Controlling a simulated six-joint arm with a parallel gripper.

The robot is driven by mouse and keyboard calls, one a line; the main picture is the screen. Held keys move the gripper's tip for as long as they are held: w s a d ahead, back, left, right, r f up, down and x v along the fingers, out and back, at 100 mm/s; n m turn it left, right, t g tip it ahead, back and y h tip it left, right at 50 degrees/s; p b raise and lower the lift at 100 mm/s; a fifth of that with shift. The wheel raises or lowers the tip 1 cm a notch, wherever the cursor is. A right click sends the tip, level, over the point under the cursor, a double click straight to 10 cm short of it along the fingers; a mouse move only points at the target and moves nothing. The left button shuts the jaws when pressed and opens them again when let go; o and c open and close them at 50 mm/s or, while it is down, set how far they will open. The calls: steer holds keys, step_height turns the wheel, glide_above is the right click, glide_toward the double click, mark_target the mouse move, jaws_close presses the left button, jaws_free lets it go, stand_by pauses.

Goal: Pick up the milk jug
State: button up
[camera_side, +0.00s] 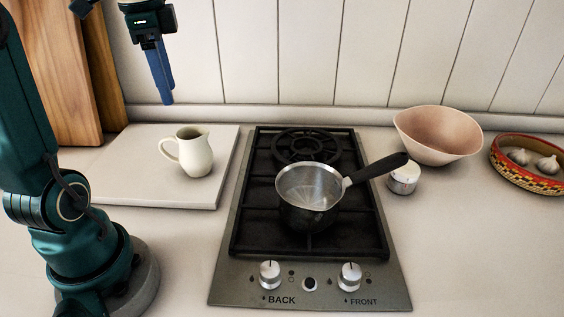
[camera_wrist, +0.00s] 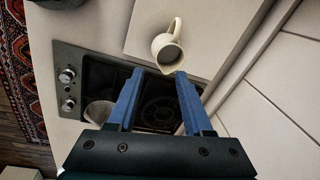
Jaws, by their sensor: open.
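The milk jug (camera_side: 195,151) is small, cream-coloured and upright on a pale square board (camera_side: 135,190) left of the hob. Its handle points left in the side view. In the wrist view the milk jug (camera_wrist: 169,52) is seen from above, just beyond the fingertips, with its handle toward the top. My gripper (camera_side: 165,98) has blue fingers and hangs high above the board, up and left of the jug. In the wrist view my gripper (camera_wrist: 158,74) has its fingers apart with nothing held between them.
A saucepan (camera_side: 308,196) with a dark handle stands on the hob (camera_side: 235,285). A white timer-like pot (camera_side: 403,178), a pinkish bowl (camera_side: 438,135) and a patterned dish (camera_side: 525,180) with garlic are to the right. Wooden boards (camera_side: 55,75) lean at the back left. The board around the jug is clear.

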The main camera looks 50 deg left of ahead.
steer(key=m+g, duration=0.1)
steer(key=m, duration=0.1)
glide_toward(167, 153)
steer(key=shift+h, duration=0.4)
steer(key=f, duration=1)
steer(key=shift+a, duration=0.4)
jaws_close()
stand_by(0.8)
